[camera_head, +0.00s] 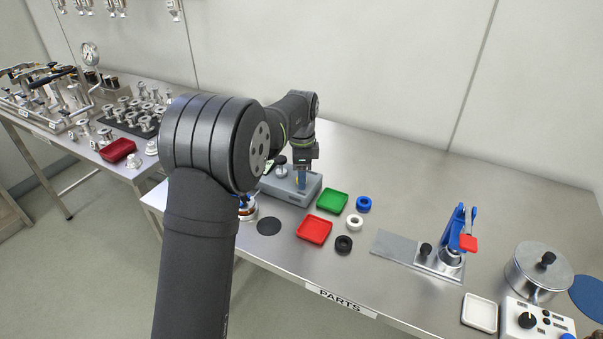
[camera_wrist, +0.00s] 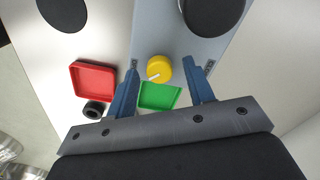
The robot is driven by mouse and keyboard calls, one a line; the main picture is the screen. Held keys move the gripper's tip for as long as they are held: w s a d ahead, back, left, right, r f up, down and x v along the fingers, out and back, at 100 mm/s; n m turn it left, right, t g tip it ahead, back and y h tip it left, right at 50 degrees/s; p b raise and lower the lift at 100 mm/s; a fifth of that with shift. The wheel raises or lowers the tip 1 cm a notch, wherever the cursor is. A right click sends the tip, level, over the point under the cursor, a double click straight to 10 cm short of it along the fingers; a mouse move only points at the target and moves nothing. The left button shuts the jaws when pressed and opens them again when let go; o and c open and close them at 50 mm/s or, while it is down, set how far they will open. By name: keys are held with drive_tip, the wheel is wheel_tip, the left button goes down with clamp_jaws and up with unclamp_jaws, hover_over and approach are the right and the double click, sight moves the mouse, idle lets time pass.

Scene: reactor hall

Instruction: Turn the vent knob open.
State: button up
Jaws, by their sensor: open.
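The vent knob (camera_wrist: 159,69) is a round yellow knob with a white pointer mark, on a grey box (camera_wrist: 150,30). In the wrist view the pointer points to the left and slightly down. My gripper (camera_wrist: 172,67) is open, with its blue fingers on either side of the knob and visible gaps to it, wider on the right. In the head view my gripper (camera_head: 302,180) points down over the grey box (camera_head: 290,193), and the knob is mostly hidden behind the fingers. Whether the fingertips are level with the knob is unclear.
A green tray (camera_head: 332,202), a red tray (camera_head: 313,230) and blue, white and black rings lie right of the box. A dark round part (camera_wrist: 213,10) stands on the box near the right finger. A clamp (camera_head: 455,240) and a lidded pot (camera_head: 538,268) stand farther right.

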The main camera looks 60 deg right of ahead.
wheel_tip(320, 180, up, 17)
drive_tip(key=shift+r, duration=0.2)
idle(0.3)
idle(0.5)
wheel_tip(320, 180, down, 18)
drive_tip(key=shift+r, duration=0.2)
idle(0.4)
drive_tip(key=shift+r, duration=0.1)
